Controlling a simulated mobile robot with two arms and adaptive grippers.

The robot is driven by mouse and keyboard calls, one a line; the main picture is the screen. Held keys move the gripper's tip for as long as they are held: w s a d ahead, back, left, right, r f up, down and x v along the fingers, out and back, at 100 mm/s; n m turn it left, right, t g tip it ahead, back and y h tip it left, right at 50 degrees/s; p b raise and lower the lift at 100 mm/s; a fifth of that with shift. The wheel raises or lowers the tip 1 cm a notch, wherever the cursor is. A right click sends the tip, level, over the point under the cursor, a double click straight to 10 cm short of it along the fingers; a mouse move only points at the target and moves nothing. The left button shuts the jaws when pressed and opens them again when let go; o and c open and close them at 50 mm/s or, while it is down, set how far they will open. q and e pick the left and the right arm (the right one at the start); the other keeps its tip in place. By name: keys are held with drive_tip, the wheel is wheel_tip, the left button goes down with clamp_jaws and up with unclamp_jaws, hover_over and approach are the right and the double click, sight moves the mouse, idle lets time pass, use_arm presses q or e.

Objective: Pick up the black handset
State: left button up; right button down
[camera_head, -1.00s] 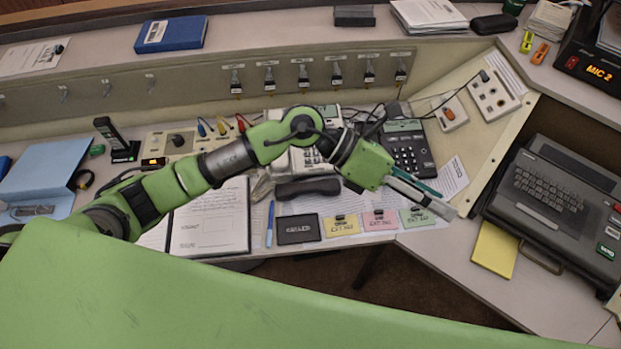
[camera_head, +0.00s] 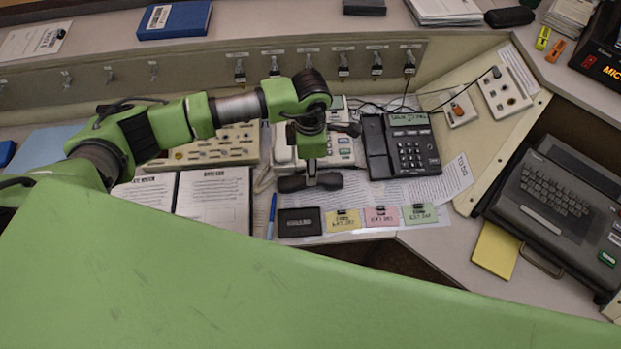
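The black handset (camera_head: 291,184) lies crosswise on the desk, just in front of a white desk phone (camera_head: 284,148). My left gripper (camera_head: 311,178) points down at the handset's middle, which it partly hides. I cannot tell from this view whether its fingers are open around the handset or shut on it. The handset shows no clear lift off the desk. A black desk phone (camera_head: 412,152) with its own dark handset (camera_head: 377,150) stands to the right. My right gripper is not in view.
In front of the handset are a black box (camera_head: 299,222), yellow (camera_head: 343,221), pink (camera_head: 381,217) and green (camera_head: 419,214) notes, and a blue pen (camera_head: 271,215). An open binder (camera_head: 214,200) lies left. A switch panel (camera_head: 215,150) stands behind my arm.

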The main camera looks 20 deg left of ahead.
sight(331, 181)
use_arm(q)
drive_tip(key=shift+f, duration=0.4)
drive_tip(key=f, duration=0.1)
drive_tip(key=f+p, duration=0.1)
drive_tip(key=f, duration=0.1)
drive_tip(key=f+p, duration=0.1)
drive_tip(key=shift+s+f, duration=0.35)
drive_tip(key=shift+f, duration=0.35)
drive_tip(key=shift+w, duration=0.1)
clamp_jaws()
